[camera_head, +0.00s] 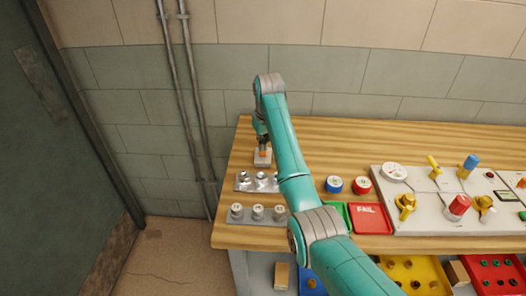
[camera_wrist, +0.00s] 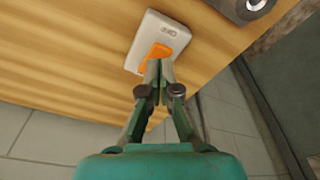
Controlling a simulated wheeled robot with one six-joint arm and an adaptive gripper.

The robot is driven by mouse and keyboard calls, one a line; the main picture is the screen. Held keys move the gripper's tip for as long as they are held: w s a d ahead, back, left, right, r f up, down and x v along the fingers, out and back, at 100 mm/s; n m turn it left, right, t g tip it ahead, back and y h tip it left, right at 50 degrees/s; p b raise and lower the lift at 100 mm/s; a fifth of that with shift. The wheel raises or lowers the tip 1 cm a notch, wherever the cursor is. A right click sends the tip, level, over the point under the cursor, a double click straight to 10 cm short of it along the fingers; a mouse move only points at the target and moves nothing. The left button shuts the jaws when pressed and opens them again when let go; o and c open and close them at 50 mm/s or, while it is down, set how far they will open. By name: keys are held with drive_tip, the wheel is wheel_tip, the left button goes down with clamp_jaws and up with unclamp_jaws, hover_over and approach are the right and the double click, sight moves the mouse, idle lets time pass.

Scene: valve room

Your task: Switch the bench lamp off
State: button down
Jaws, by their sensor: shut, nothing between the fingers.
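A small light-grey switch box (camera_head: 263,161) lies on the wooden bench near its left back part, partly hidden by my gripper. In the wrist view the switch box (camera_wrist: 166,32) shows an orange rocker (camera_wrist: 157,55) on its face. My gripper (camera_wrist: 160,68) is shut and empty, with its fingertips at the lower end of the orange rocker; I cannot tell whether they touch it. In the head view my gripper (camera_head: 262,145) points down over the box. I see no lamp that I can make out.
The wooden bench (camera_head: 330,145) is clear behind and right of the switch box. Metal blocks (camera_head: 257,181) with round tops stand in front. A red FAIL tray (camera_head: 370,218) and a pale valve panel (camera_head: 440,215) lie right. Pipes (camera_head: 190,100) run up the wall left.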

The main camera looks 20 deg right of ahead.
sight(263, 154)
drive_tip(key=shift+f, duration=1.15)
idle(0.6)
drive_tip(key=shift+r, duration=3.55)
